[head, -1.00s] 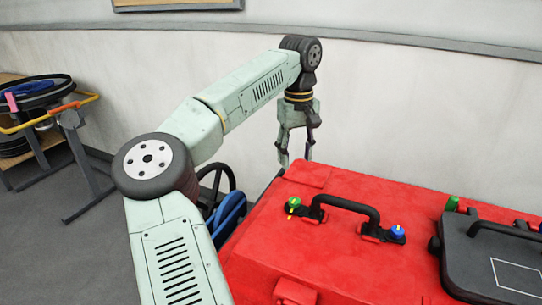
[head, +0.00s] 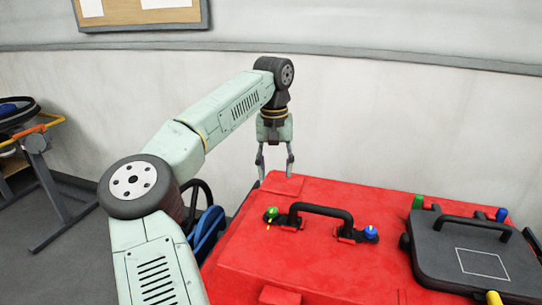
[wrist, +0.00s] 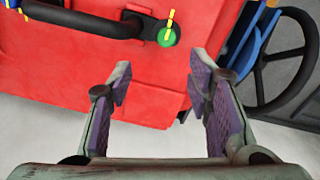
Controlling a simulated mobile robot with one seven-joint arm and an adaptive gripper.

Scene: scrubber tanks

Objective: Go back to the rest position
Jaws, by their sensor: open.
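My gripper (head: 275,165) hangs from my raised arm near the far left corner of the red scrubber tank (head: 330,260), pointing down. It also shows in the wrist view (wrist: 160,80), with its two purple-padded fingers apart and nothing between them.
On the tank is a black handle (head: 322,210) with a green knob (head: 271,214) and a blue knob (head: 371,232) at its ends. A dark grey lid (head: 480,250) lies to the right. A black steering wheel (wrist: 285,65) is beside the tank. A pale wall stands behind.

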